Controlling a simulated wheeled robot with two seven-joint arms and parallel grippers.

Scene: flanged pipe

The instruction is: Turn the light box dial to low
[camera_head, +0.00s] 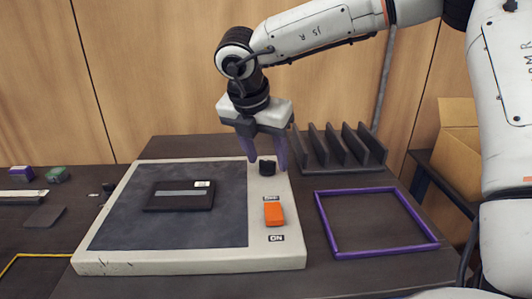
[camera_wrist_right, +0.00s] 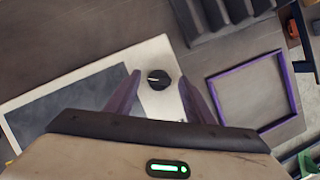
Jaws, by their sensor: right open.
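The light box (camera_head: 190,262) is a pale flat case with a dark grey panel, lying on the dark table. Its small black dial (camera_head: 267,168) sits at the far end of the right-hand strip. In the right wrist view the round dial (camera_wrist_right: 158,80) shows a light pointer line aimed left. My right gripper (camera_head: 266,165) is open, with its purple fingers pointing down on either side of the dial. In the wrist view the fingertips (camera_wrist_right: 160,78) stand apart from the dial. No low mark is readable. My left gripper is not in view.
An orange switch (camera_head: 274,213) between OFF and ON labels is on the same strip. A black case (camera_head: 179,196) lies on the panel. A black slotted rack (camera_head: 338,150) stands behind right. A purple square frame (camera_head: 377,250) lies to the right.

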